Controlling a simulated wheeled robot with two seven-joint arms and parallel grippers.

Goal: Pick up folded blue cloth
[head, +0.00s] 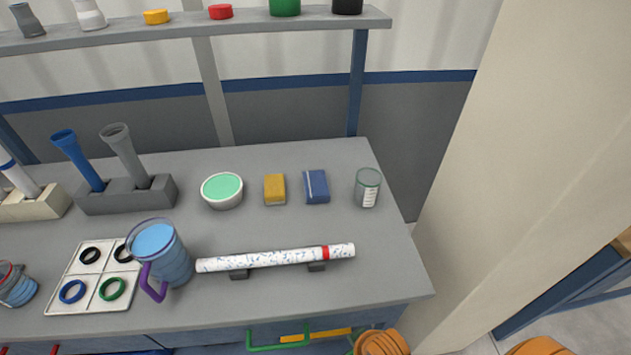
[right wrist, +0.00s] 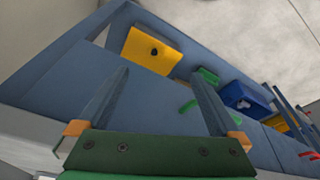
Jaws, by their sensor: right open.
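The folded blue cloth (head: 316,186) lies flat on the grey bench top in the head view. It is a small blue block with a pale band, between a yellow folded piece (head: 275,189) and a clear jar (head: 367,188). Nothing touches it. My right gripper (right wrist: 160,88) shows in the right wrist view with its two fingers wide apart and nothing between them. Beyond the fingers are blue drawer fronts with yellow, green and blue parts. The cloth does not show in that view. My left gripper is in neither view.
A white speckled pipe (head: 275,258) rests on two dark supports near the bench front. A blue pitcher (head: 165,255) stands at its left end beside a tray of rings (head: 127,262). A bowl (head: 222,191) stands farther back. A shelf (head: 180,28) runs above.

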